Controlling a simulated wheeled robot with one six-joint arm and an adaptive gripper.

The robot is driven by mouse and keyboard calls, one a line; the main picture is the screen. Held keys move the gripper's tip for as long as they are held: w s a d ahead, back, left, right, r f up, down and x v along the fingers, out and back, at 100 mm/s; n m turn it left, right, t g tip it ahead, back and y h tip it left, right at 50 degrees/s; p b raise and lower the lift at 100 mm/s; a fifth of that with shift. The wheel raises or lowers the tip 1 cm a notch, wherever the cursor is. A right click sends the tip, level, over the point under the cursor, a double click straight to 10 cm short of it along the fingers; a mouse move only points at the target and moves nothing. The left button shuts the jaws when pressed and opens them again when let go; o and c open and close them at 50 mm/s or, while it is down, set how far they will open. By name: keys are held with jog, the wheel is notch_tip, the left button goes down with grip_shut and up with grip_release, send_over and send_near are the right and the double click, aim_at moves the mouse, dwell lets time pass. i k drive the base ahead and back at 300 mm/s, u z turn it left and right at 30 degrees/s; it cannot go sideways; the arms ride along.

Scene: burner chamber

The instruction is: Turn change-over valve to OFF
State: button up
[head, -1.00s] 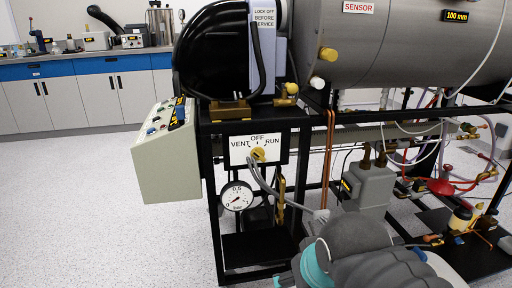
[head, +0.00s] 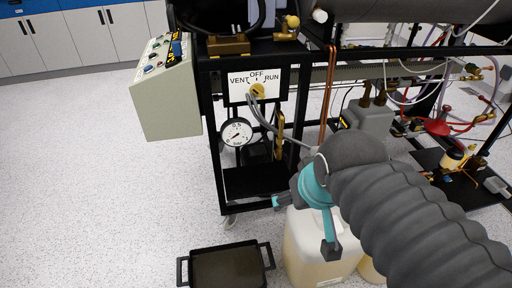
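The change-over valve is a brass knob (head: 257,90) on a white plate (head: 237,92) marked VENT on the left, OFF at the top and RUN on the right. The plate is on the front of the black frame. Which mark the knob points to is too small to tell for sure. My arm, grey with teal caps, fills the lower right and is apart from the knob in the picture.
A grey hose (head: 270,125) hangs below the knob. A pressure gauge (head: 236,132) is below the plate. A sloped control box (head: 165,95) stands left. A black tray (head: 228,268) and a pale jug (head: 309,250) are low in front. Floor at left is clear.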

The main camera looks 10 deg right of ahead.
aim_at(258, 89)
jog(key=z, duration=1.5)
jog(key=k, duration=1.25)
jog(key=u, duration=1.35)
jog(key=i, duration=0.5)
jog(key=u, duration=0.1)
